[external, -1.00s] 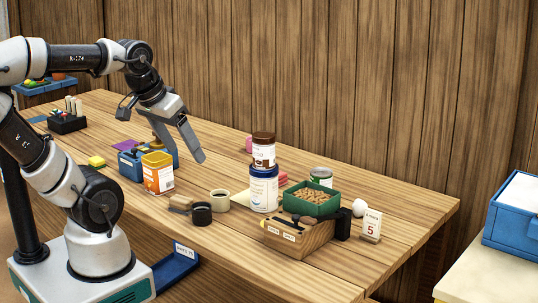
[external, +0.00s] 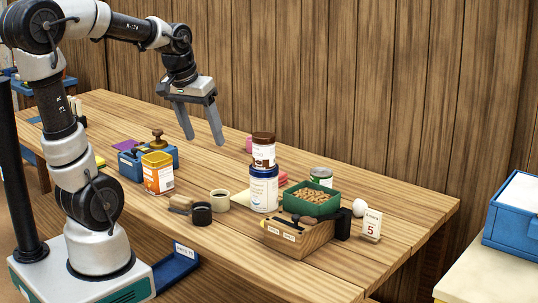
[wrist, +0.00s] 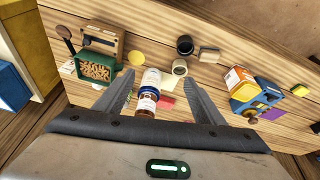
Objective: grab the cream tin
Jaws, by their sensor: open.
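The cream tin (external: 220,199) is a small, low, round cream-coloured container on the table, beside a similar black one (external: 202,214). In the wrist view the cream tin (wrist: 179,67) lies just beyond the right fingertip, and its middle looks dark. My gripper (external: 204,140) is open and empty, in the air above the back of the table. The wrist view shows its fingers (wrist: 157,76) spread wide, with a brown-lidded can stacked on a blue-and-white can (wrist: 151,78) seen between them.
The can stack (external: 264,190) stands right of the cream tin. An orange-and-white box (external: 158,178) and blue caddy (external: 128,165) stand to the left. The front table edge is near the tins.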

